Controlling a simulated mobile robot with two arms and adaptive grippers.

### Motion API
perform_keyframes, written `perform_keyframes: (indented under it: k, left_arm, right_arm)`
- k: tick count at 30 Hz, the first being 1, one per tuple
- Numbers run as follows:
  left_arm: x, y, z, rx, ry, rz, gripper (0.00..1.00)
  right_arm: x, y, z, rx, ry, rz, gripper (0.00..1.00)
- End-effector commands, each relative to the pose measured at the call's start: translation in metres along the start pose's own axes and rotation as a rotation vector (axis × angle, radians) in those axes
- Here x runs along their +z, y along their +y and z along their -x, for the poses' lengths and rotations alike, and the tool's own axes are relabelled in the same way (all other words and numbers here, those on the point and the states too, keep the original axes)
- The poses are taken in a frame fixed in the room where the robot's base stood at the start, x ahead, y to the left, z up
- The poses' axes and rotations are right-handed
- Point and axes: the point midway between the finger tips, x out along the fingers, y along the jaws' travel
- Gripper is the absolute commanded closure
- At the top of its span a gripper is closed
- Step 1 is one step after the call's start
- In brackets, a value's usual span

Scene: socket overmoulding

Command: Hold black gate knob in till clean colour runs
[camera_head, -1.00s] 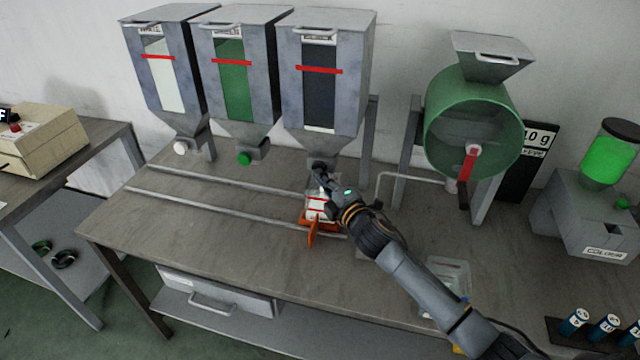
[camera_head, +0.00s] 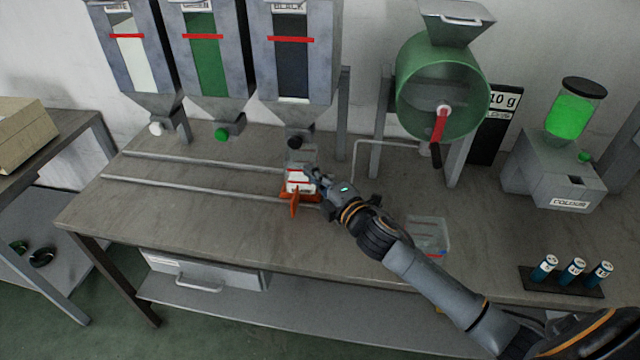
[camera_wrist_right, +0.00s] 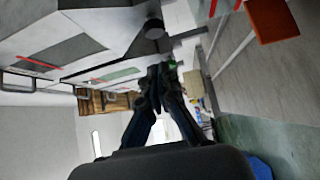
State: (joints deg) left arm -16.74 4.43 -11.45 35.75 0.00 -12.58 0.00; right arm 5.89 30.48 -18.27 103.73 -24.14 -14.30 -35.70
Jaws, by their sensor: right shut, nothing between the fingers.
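The black gate knob (camera_head: 294,142) sits on the outlet under the hopper with the black window (camera_head: 292,70). It also shows in the right wrist view (camera_wrist_right: 154,28), with no finger on it. My right gripper (camera_head: 314,174) is shut and empty, below and to the right of the knob, apart from it. Its closed fingertips show in the right wrist view (camera_wrist_right: 159,72). A white container with red marks (camera_head: 299,180) and an orange part (camera_head: 294,201) stands below the outlet, partly hidden by the gripper. I cannot see colour running. My left gripper is out of view.
Hoppers with a white knob (camera_head: 156,128) and a green knob (camera_head: 221,134) stand to the left. Two rails (camera_head: 190,184) run along the bench. A green drum (camera_head: 442,90), a clear tray (camera_head: 428,236) and a colour feeder (camera_head: 558,165) stand right.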

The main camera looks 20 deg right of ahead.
Motion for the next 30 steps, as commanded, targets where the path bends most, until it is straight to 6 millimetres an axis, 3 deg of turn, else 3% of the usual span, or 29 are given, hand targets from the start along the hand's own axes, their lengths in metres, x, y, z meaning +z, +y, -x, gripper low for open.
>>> perform_keyframes:
  k: [3,8,30]
  left_arm:
    - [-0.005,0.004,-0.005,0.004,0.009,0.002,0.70]
    - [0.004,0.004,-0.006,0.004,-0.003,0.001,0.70]
    - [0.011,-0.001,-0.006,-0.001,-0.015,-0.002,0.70]
  right_arm:
    - [0.000,-0.002,0.017,-0.001,0.001,0.000,1.00]
    - [0.000,0.000,0.027,0.000,0.001,0.001,1.00]
    - [-0.001,0.000,0.028,0.001,0.001,0.000,1.00]
